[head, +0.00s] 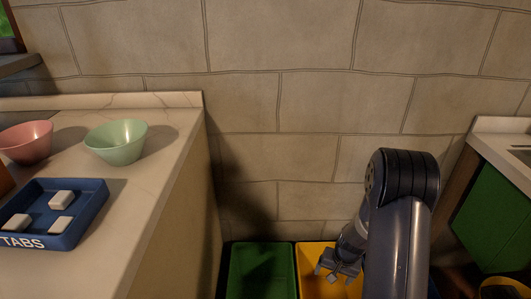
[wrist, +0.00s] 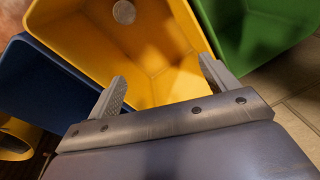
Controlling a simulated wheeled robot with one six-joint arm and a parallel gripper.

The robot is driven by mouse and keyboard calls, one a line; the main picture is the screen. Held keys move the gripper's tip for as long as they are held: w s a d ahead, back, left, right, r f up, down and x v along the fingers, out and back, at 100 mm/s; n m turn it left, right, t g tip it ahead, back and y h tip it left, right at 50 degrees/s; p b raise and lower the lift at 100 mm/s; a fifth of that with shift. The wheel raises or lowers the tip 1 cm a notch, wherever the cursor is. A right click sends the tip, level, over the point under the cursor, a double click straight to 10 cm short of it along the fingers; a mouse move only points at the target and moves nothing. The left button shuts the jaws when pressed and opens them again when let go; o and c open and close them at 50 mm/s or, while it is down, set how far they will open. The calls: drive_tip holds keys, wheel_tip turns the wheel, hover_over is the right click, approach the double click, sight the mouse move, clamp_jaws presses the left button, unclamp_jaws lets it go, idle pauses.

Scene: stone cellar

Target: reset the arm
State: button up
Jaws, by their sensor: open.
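My gripper (head: 338,271) hangs low at the end of my bent arm, over the yellow bin (head: 313,250). In the wrist view my gripper (wrist: 165,80) shows its two fingers spread apart, with nothing between them. The yellow bin also fills the upper middle of the wrist view (wrist: 160,72). A small round pale disc (wrist: 124,12) lies inside that bin. My arm hides part of the yellow bin in the head view.
A green bin (head: 262,270) stands left of the yellow one; a blue bin (wrist: 48,90) is on its other side. The left counter holds a pink bowl (head: 27,142), a green bowl (head: 117,142) and a blue tray (head: 88,215) with white tabs. A stone wall (head: 290,100) stands behind.

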drive_tip(key=a+r+n+y+p, duration=0.2)
drive_tip(key=a+r+n+p, duration=0.2)
drive_tip(key=a+r, duration=0.4)
drive_tip(key=shift+w+r+n+p, duration=0.15)
drive_tip(key=shift+r+n+p, duration=0.25)
drive_tip(key=shift+r, duration=3.3)
drive_tip(key=shift+a, duration=0.1)
